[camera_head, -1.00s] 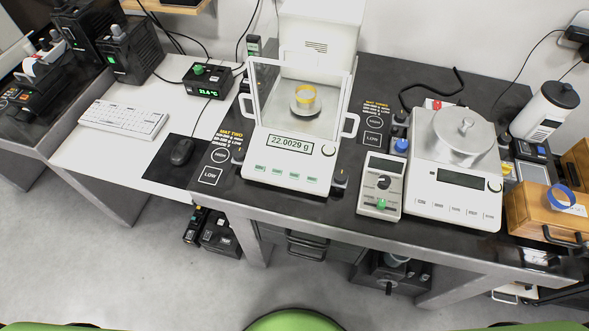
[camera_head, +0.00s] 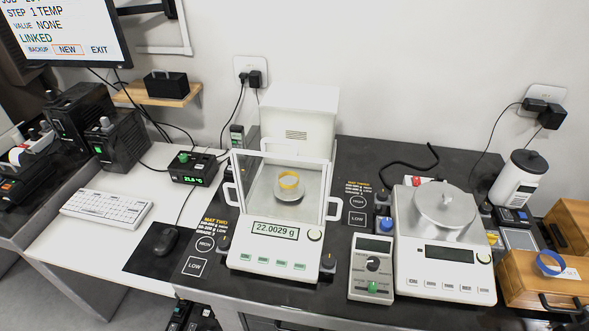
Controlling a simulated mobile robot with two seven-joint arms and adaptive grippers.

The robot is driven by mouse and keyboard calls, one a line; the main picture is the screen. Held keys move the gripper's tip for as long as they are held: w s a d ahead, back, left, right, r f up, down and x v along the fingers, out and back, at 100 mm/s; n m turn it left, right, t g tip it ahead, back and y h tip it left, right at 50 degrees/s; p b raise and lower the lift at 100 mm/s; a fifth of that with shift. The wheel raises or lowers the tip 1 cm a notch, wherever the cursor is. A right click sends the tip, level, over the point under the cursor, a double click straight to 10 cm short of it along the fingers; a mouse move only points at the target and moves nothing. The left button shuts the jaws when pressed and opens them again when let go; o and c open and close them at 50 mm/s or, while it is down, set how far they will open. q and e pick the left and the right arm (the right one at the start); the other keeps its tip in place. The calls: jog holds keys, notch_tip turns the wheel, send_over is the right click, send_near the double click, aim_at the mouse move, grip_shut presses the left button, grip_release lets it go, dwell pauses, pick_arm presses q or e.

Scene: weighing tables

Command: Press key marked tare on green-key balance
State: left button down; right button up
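The green-key balance (camera_head: 275,248) stands in the middle of the dark table, with a glass draft shield around its pan. Its display (camera_head: 276,230) reads 22.0029 g. A row of several small green keys (camera_head: 281,265) runs along its front; their labels are too small to read, so I cannot tell which is tare. Neither of my grippers is in view.
A second balance (camera_head: 447,268) with grey-white keys and a blank display stands to the right. Between them is a control box (camera_head: 371,268) with a black knob. A keyboard (camera_head: 106,208) and mouse (camera_head: 164,242) lie left. A monitor (camera_head: 65,30) hangs upper left.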

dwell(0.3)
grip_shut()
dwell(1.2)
